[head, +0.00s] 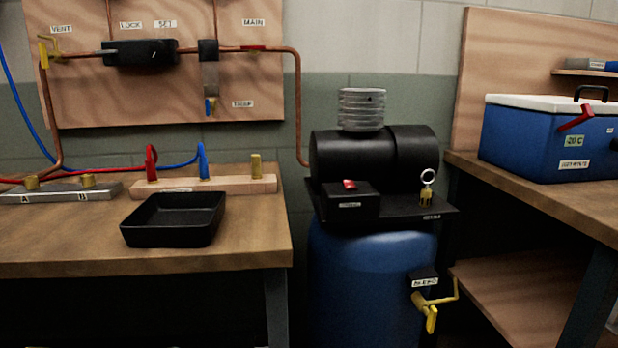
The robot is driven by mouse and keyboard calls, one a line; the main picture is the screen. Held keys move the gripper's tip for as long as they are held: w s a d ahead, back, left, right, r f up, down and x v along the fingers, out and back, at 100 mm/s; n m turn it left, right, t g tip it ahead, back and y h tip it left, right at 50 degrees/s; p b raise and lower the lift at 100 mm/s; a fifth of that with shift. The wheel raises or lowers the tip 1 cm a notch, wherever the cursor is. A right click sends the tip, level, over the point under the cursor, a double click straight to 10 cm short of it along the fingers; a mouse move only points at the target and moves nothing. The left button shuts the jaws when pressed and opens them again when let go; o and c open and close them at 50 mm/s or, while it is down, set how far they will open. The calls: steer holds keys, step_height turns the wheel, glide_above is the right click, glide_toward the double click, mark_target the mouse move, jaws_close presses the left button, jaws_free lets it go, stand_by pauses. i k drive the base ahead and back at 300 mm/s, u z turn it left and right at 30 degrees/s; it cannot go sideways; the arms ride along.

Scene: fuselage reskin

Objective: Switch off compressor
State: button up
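The compressor (375,150) stands in the middle of the head view, between two benches. It has a black motor, a ribbed grey cylinder head (361,109) on top and a blue tank (365,285) below. A black switch box (348,204) sits on its front left, with a red rocker switch (350,184) on top. I cannot tell from the rocker whether it is on or off. A brass fitting with a ring (427,190) stands on the right of the black plate. My gripper is not in view.
The left bench (230,245) holds a black tray (175,219) and a wooden hose rack (230,185). A copper pipe (299,100) runs down beside the compressor. A yellow drain valve (430,315) sticks out low on the tank. A blue cooler (550,140) sits on the right bench.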

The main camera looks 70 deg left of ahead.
mark_target(349, 184)
steer(key=u, duration=2.2)
steer(key=k, duration=0.65)
steer(key=z, duration=0.35)
steer(key=i, duration=1.1)
steer(key=z, duration=0.35)
